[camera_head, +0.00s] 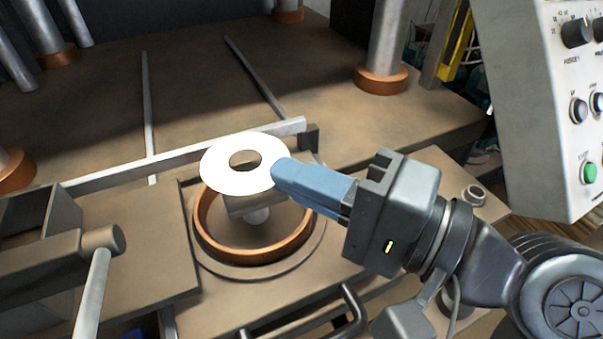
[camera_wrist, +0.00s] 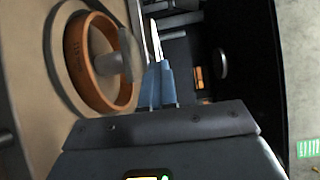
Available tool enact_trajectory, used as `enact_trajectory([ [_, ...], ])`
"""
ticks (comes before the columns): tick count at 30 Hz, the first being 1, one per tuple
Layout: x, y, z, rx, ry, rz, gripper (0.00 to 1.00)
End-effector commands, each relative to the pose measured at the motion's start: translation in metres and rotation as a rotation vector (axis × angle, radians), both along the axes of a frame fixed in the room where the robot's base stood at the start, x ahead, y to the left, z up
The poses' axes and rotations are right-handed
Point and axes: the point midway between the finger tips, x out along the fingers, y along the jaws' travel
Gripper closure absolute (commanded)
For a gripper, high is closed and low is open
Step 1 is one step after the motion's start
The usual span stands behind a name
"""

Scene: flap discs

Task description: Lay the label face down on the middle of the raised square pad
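The label (camera_head: 217,172) is a thin white ring with a round hole, its plain white side showing upward in the head view. My gripper (camera_head: 281,173) is shut on the label's right edge with its blue fingers. The fingers also show in the wrist view (camera_wrist: 157,70), where the label (camera_wrist: 156,40) is nearly edge-on. The label's underside is hidden. The grey raised pad (camera_head: 243,207) stands inside a copper-coloured ring, partly hidden beneath the label. The label appears held above the pad, apart from it.
The copper-coloured ring (camera_head: 274,252) surrounds the pad. A metal bar (camera_head: 180,158) runs behind it. A lever handle (camera_head: 93,290) stands at left, a curved handle (camera_head: 353,306) at the front. Columns (camera_head: 385,45) rise behind, and a control panel (camera_head: 560,120) is at right.

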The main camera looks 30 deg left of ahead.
Motion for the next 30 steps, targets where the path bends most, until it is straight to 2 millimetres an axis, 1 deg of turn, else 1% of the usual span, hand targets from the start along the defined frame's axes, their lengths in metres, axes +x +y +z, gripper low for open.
enact_trajectory([
  [21, 0.0, 0.0, -0.016, 0.0, 0.001, 0.0, 1.0],
  [30, 0.0, 0.0, -0.017, 0.0, 0.0, 0.0, 1.0],
])
